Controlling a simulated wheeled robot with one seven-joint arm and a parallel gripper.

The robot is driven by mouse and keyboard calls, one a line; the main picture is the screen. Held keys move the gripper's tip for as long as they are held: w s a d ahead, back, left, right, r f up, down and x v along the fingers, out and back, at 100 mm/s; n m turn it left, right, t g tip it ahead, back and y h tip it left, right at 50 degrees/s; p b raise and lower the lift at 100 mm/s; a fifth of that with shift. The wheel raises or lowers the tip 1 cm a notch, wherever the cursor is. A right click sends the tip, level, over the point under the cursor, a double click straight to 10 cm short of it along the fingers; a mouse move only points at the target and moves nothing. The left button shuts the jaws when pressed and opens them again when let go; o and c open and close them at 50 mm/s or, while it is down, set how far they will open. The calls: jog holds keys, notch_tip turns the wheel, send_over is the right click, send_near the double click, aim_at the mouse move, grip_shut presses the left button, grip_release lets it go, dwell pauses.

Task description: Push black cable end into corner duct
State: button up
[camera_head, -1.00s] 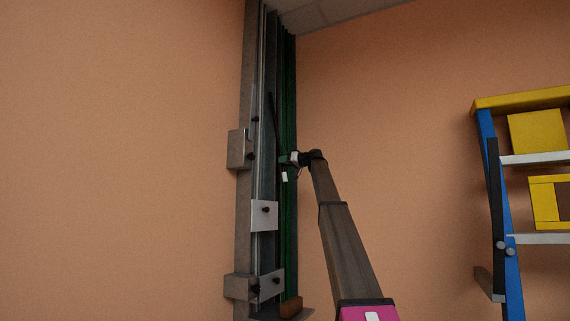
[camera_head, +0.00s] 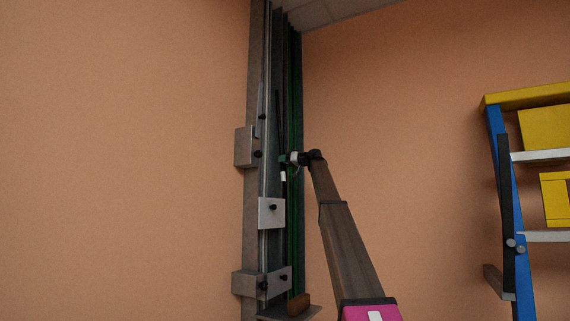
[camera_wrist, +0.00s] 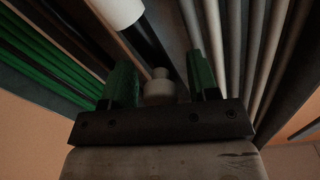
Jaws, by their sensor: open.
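The black cable (camera_head: 278,120) hangs nearly upright in the corner, and a white sleeve (camera_head: 283,176) shows at its lower end. In the wrist view the white sleeve (camera_wrist: 117,11) is at the top, with the dark cable (camera_wrist: 151,42) running from it toward the space between my fingers. My gripper (camera_head: 288,159) is level with the cable's lower part, just above the sleeve. Its green fingers stand apart in the wrist view (camera_wrist: 160,78); I cannot tell whether they touch the cable. The corner duct seems to be the dark upright channel (camera_head: 299,110) with green strips.
A grey upright (camera_head: 252,200) with metal brackets (camera_head: 271,212) and dark knobs stands left of the cable. A brown block (camera_head: 299,304) sits on a ledge at the bottom. A blue and yellow ladder-like shelf (camera_head: 508,200) stands at the right. Bare wall lies between.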

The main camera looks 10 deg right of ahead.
jog(key=v, duration=1)
jog(key=shift+s+d, duration=0.2)
jog(key=shift+d, duration=0.05)
jog(key=c, duration=0.3)
jog(key=s+d+n, duration=0.1)
jog(key=d, duration=0.1)
jog(key=s+d+r+n+g, duration=0.1)
jog(key=s+d, duration=0.1)
jog(key=s+d+n, duration=0.1)
jog(key=d, duration=0.1)
jog(key=shift+s+d+r, duration=0.15)
jog(key=shift+d, duration=0.05)
grip_shut()
jog(key=x, duration=1.3)
jog(key=shift+a+f+n, duration=0.25)
jog(key=shift+n, duration=0.05)
